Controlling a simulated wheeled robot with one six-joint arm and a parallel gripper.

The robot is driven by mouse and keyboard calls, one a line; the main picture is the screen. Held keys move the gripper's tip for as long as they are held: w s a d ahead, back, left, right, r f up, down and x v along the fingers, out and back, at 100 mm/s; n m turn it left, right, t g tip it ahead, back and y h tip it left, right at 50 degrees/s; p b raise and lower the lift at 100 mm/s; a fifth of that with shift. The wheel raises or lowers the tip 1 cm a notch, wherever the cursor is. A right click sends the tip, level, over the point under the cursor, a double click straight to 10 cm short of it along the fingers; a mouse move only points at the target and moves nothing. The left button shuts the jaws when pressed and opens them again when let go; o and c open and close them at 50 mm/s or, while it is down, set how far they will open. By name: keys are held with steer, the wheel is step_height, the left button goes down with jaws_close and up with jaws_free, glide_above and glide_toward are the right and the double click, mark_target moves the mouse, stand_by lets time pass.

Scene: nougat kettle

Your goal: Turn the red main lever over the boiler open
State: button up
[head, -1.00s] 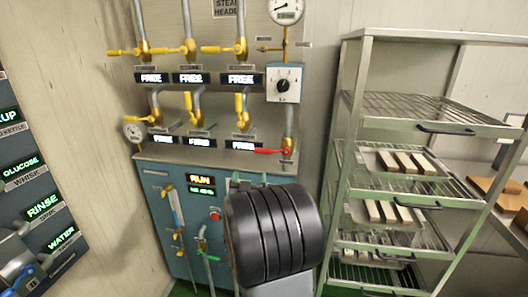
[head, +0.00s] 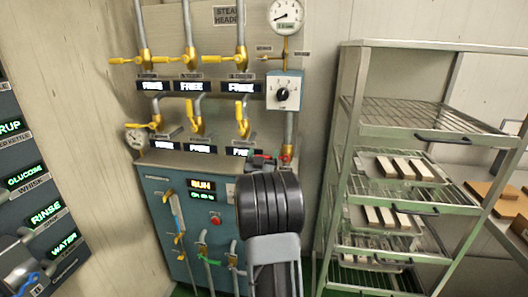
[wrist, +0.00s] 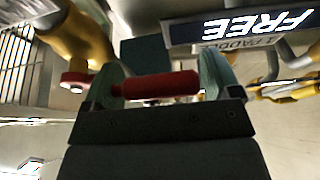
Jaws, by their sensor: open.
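The red main lever (head: 285,157) is at the lower right of the steam header, above the blue boiler cabinet (head: 160,205). My arm partly hides it in the head view. In the wrist view, the red lever's grip (wrist: 160,85) lies crosswise between the two green fingers of my gripper (wrist: 162,82). Its hub end (wrist: 74,80) shows beyond the left finger, by a brass valve body (wrist: 82,38). My gripper is open at the lever, which it also reaches in the head view (head: 262,160). Whether a finger touches the lever I cannot tell.
Yellow-handled valves (head: 195,122) and lit FREE displays (head: 194,87) are left of the lever. A grey dial box (head: 285,90) is above it. A metal rack (head: 348,150) with trays stands to the right. A dark panel (head: 30,190) is at the left edge.

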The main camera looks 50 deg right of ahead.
steer(key=shift+w+d+r, duration=0.15)
steer(key=shift+w+d, duration=0.1)
steer(key=shift+d, duration=0.15)
steer(key=shift+c, duration=0.3)
steer(key=c, duration=1.2)
